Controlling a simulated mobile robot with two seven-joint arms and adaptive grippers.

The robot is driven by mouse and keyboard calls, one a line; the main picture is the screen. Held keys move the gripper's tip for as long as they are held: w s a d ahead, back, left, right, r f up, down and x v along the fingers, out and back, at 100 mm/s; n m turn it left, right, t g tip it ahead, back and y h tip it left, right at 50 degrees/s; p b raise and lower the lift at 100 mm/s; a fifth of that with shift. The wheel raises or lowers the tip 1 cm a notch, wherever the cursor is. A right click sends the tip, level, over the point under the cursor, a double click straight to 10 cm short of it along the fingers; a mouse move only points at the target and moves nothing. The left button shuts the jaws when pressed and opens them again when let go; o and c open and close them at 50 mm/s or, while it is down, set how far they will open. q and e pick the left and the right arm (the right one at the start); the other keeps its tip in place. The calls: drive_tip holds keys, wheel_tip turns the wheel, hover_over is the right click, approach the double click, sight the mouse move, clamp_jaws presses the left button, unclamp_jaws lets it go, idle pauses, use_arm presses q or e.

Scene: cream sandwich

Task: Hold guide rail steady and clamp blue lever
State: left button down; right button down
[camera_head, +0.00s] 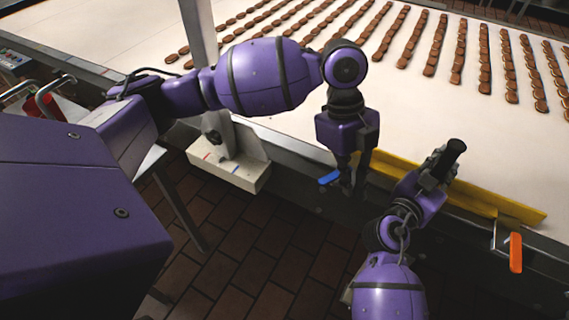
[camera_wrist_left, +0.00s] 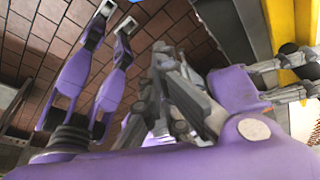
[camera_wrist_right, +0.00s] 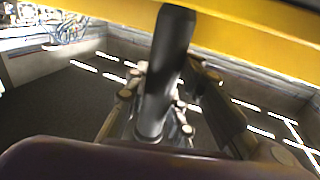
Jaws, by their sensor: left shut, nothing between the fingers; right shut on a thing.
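The yellow guide rail (camera_head: 490,199) runs along the near edge of the conveyor, and it also crosses the top of the right wrist view (camera_wrist_right: 245,38). My right gripper (camera_head: 440,165) is shut on a black cylindrical handle (camera_head: 454,148), which stands up between its fingers in the right wrist view (camera_wrist_right: 168,60). The blue lever (camera_head: 329,178) sits at the rail's left end. My left gripper (camera_head: 352,186) points down just right of the blue lever, shut and empty. A sliver of blue shows at the top of the left wrist view (camera_wrist_left: 287,61). Contact with the lever cannot be told.
An orange lever (camera_head: 515,253) hangs at the rail's right end. The white conveyor (camera_head: 300,112) carries rows of brown cookies (camera_head: 410,40). A cream box (camera_head: 228,168) juts out from the conveyor's side, left of my left gripper. Brown floor tiles (camera_head: 270,245) lie below.

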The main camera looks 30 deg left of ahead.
sight(335, 178)
use_arm(q)
drive_tip(key=f, duration=0.1)
drive_tip(key=w+a+f, duration=0.1)
drive_tip(key=a+f, duration=0.1)
drive_tip(key=shift+w+a+f, duration=0.15)
drive_tip(key=shift+w+f, duration=0.1)
drive_tip(key=shift+f, duration=0.1)
